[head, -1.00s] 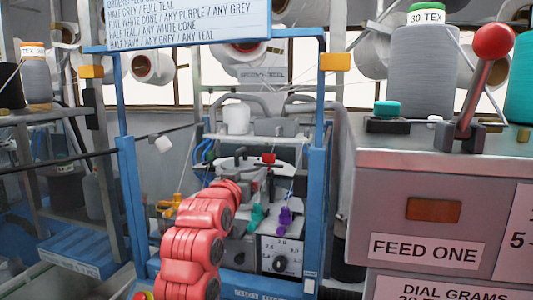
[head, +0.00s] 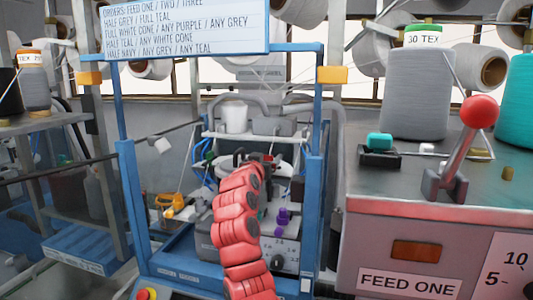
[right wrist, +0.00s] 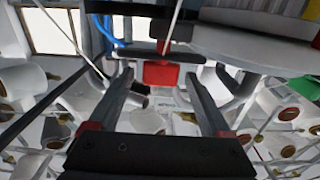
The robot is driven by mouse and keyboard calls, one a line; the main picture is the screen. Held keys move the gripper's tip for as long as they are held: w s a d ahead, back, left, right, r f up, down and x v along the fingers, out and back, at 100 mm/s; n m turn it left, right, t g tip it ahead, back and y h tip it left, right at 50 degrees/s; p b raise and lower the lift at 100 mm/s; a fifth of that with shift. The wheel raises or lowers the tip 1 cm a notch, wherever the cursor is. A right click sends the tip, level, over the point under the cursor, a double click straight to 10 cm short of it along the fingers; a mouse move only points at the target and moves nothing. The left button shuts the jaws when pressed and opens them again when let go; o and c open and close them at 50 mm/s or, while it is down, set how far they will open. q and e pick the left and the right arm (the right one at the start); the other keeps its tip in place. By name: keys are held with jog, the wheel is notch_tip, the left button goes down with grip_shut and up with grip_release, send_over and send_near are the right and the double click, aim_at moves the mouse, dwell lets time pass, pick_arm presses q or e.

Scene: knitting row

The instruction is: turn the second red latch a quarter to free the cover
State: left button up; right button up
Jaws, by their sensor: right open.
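A red latch (right wrist: 160,73) shows in the right wrist view, below a dark bar, in line with the gap between my fingertips. My right gripper (right wrist: 160,76) is open, one finger on each side of the latch in the picture; I cannot tell if either touches it. A second red piece (right wrist: 317,40) is cut off at the right edge of that view. In the head view my red right arm rises in front of the machine, and its gripper (head: 254,160) is small and partly hidden at the machine's top. The cover cannot be made out clearly. My left gripper is not in view.
A blue frame (head: 129,190) surrounds the machine. Purple (head: 282,221) and yellow (head: 174,206) parts sit lower on it. A metal cabinet (head: 370,220) with a red-knobbed lever (head: 479,111) stands at right. Thin threads cross the wrist view near the fingers.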

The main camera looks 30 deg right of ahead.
jog(key=shift+w+d+f, duration=0.1)
jog(key=shift+w+d, duration=0.25)
jog(key=shift+d, duration=0.05)
